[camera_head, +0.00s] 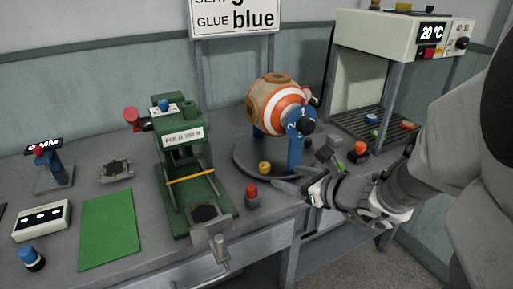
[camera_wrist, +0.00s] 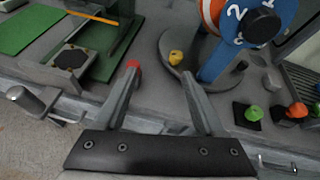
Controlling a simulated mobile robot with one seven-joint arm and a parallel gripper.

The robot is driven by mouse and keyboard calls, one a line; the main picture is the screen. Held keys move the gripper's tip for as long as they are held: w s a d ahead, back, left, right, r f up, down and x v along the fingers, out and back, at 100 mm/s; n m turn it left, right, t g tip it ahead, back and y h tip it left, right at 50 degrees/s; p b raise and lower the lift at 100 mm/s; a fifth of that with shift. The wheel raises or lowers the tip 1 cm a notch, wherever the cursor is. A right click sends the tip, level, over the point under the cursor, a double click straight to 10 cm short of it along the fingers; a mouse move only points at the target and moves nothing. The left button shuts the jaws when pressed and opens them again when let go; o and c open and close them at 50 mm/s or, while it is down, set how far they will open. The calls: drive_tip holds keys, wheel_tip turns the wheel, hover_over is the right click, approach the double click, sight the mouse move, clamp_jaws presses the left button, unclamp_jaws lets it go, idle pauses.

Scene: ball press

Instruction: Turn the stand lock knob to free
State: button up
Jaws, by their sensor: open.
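The ball stand has a round grey base (camera_head: 243,165) and a blue upright (camera_head: 295,152) holding an orange-and-white striped ball (camera_head: 290,97). A small yellow knob (camera_head: 265,168) sits on the base near its front edge; it also shows in the wrist view (camera_wrist: 176,58). A larger black knob (camera_head: 306,125) is on the blue numbered disc of the upright. No lock marking is readable on either knob. My gripper (camera_wrist: 160,74) is open and empty, in front of the base, with the yellow knob beyond the fingertips and apart from them.
A red-topped knob (camera_head: 251,190) stands on the bench's front edge, close by my left finger in the wrist view. The green press (camera_head: 185,150) is to the left. Several coloured knobs and dark blocks lie right of the stand, near the oven (camera_head: 385,40).

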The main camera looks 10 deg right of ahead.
drive_tip(key=s+a+r+n+g+y+p, duration=0.1)
drive_tip(key=s+a+r+n+g+p, duration=0.5)
drive_tip(key=n, duration=0.8)
drive_tip(key=shift+s+a+r+n+y+p, duration=0.35)
drive_tip(key=shift+s+a+r+p, duration=0.6)
drive_tip(key=shift+s+r, duration=0.8)
drive_tip(key=shift+w+r, duration=0.15)
drive_tip(key=shift+w, duration=0.1)
drive_tip(key=n+g+h+p, duration=0.2)
drive_tip(key=g+h+p, duration=0.2)
drive_tip(key=h+p, duration=0.65)
approach(264, 164)
drive_tip(key=shift+h, duration=0.4)
drive_tip(key=x, duration=0.3)
drive_tip(key=b+x, duration=0.1)
drive_tip(key=x, duration=0.2)
drive_tip(key=b+x, duration=0.1)
drive_tip(key=x, duration=0.2)
drive_tip(key=shift+a+f, duration=0.2)
drive_tip(key=shift+a, duration=0.15)
